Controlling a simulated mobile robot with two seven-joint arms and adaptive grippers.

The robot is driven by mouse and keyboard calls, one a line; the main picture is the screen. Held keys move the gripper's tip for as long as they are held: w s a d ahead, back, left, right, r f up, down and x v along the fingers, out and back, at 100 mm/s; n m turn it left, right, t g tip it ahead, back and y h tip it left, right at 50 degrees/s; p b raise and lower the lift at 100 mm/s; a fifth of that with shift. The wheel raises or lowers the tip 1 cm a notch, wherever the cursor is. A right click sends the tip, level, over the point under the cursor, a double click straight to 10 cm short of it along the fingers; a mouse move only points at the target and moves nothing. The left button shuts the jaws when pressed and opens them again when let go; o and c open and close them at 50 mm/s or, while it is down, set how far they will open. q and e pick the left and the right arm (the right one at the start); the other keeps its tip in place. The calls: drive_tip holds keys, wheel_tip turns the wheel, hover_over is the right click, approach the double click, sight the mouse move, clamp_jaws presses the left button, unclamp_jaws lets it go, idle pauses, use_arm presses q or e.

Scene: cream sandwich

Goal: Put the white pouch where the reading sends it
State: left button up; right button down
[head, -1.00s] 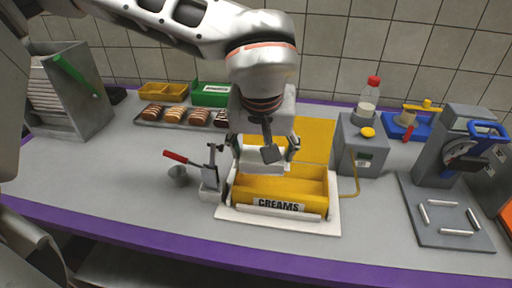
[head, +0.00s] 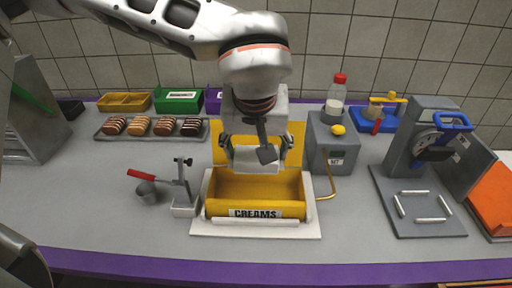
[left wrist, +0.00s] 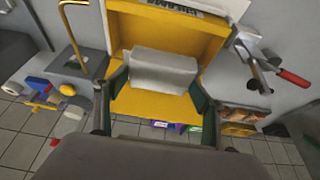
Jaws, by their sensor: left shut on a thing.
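The white pouch (head: 243,158) is held level by my left gripper (head: 256,152), above the open yellow box (head: 256,187) labelled CREAMS. In the left wrist view the pouch (left wrist: 163,70) lies between the two fingers of the gripper (left wrist: 162,90), with the yellow box (left wrist: 210,42) behind it. The box's yellow lid (head: 297,138) stands up at the back. A grey device (head: 325,135) to the right of the box has a small dark display, too small to read. My right gripper is not in view.
A lever stand with a red handle (head: 142,175) is left of the box. A tray of eclairs (head: 110,136) and yellow, green (head: 180,101) and purple bins are behind left. A grey press and a plate of white sticks (head: 425,206) are at right.

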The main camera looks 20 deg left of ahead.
use_arm(q)
drive_tip(key=shift+f+b, duration=0.55)
drive_tip(key=shift+f, duration=0.25)
drive_tip(key=shift+f+b, duration=0.35)
drive_tip(key=shift+f, duration=0.4)
drive_tip(key=shift+f+b, duration=0.75)
drive_tip(key=shift+f, duration=0.85)
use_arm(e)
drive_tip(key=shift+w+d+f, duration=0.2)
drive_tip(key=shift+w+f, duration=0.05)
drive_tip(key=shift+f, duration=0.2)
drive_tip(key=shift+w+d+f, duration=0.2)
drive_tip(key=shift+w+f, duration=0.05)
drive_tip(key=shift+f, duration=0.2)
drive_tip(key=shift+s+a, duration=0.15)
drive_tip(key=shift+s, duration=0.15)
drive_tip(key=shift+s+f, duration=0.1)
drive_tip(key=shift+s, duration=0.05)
use_arm(q)
drive_tip(key=o, duration=1.3)
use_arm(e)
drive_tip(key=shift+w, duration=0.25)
